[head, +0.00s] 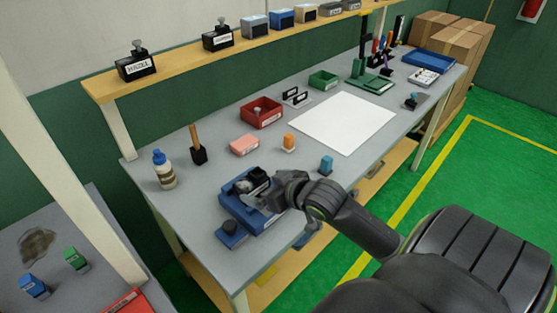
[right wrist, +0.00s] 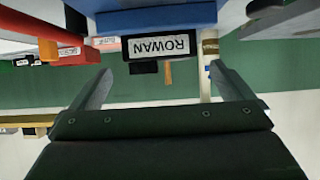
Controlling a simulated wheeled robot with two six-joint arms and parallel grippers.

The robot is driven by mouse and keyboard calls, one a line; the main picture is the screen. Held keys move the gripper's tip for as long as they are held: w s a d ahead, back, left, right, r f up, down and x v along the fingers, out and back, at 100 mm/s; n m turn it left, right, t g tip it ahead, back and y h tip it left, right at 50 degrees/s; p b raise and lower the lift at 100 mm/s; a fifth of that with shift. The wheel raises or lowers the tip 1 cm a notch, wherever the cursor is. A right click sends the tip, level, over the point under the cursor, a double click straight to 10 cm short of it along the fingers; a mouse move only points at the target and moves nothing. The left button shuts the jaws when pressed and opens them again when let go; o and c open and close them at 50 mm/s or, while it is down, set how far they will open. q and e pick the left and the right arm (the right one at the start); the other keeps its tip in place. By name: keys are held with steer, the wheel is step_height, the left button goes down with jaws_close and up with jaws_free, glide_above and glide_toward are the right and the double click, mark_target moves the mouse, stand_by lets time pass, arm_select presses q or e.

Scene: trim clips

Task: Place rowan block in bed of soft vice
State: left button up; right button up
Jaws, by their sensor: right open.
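The rowan block (right wrist: 160,46) is black with a white ROWAN label, which reads upside down in the right wrist view. It sits against the blue body of the soft vice (right wrist: 150,20) and looks level; whether it is fully seated I cannot tell. In the head view the blue vice (head: 235,206) stands at the table's near left edge, and my arm partly covers its top. My right gripper (head: 266,188) is over the vice. In the wrist view its fingers (right wrist: 160,82) are apart, with the block between and just beyond their tips. My left gripper is not in view.
A small blue block (head: 326,164), an orange block (head: 288,142), a pink block (head: 244,145), a red bin (head: 262,112) and a glue bottle (head: 163,170) are nearby. The white sheet (head: 345,122) is clear.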

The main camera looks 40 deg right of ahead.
steer(key=shift+v, duration=2.55)
